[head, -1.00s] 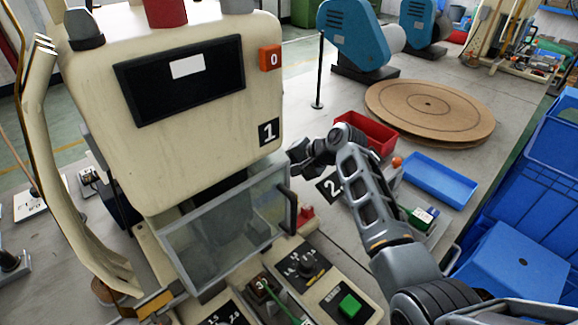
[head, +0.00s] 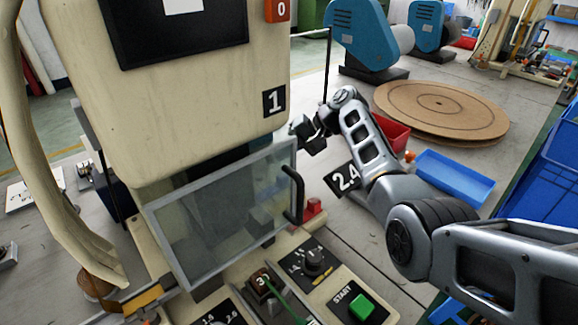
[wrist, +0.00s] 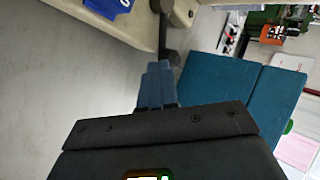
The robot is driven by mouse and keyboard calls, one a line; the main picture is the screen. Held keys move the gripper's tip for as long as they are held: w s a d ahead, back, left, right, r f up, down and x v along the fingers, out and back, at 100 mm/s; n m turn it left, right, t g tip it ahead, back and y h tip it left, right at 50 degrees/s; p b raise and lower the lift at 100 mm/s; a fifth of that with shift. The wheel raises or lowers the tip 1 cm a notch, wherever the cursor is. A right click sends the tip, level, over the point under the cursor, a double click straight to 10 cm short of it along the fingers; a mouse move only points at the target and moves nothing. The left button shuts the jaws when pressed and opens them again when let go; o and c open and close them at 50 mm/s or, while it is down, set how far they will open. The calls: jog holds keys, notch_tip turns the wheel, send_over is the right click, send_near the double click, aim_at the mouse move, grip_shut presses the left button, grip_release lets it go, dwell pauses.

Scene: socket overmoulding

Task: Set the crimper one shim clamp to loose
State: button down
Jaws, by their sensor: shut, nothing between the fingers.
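Crimper one (head: 190,90) is the cream machine with the "1" plate, filling the left of the head view. Its clear guard (head: 225,215) with a black handle (head: 293,194) covers the working space. On the panel below are a black knob (head: 314,262) with a printed scale, a part marked 3 (head: 263,283) with a green cable, and a green START button (head: 361,306). I cannot tell which part is the shim clamp. My gripper (head: 305,133) is beside the machine's right side, above the guard handle. Its fingers (wrist: 157,85) are together and empty in the wrist view.
A red bin (head: 395,132) and a blue tray (head: 455,177) lie right of my arm. A round brown turntable (head: 440,108) and blue machines (head: 362,38) stand behind. Blue crates (head: 550,170) stand at the far right. Cream hoses (head: 40,170) hang at the left.

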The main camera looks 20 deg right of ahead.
jog(key=shift+w+a+f+b, duration=0.15)
jog(key=shift+w+f+b, duration=0.05)
jog(key=shift+w+b, duration=0.15)
jog(key=shift+w+a+r+b, duration=0.1)
jog(key=shift+w+a+b, duration=0.15)
jog(key=shift+w, duration=0.15)
jog(key=shift+w+a+r+b, duration=0.1)
jog(key=shift+w+b, duration=0.15)
jog(key=shift+w, duration=0.1)
jog(key=shift+w+a+b, duration=0.55)
jog(key=shift+w+a, duration=0.05)
jog(key=shift+w, duration=0.2)
jog(key=shift+a, duration=0.15)
jog(key=shift+r, duration=0.1)
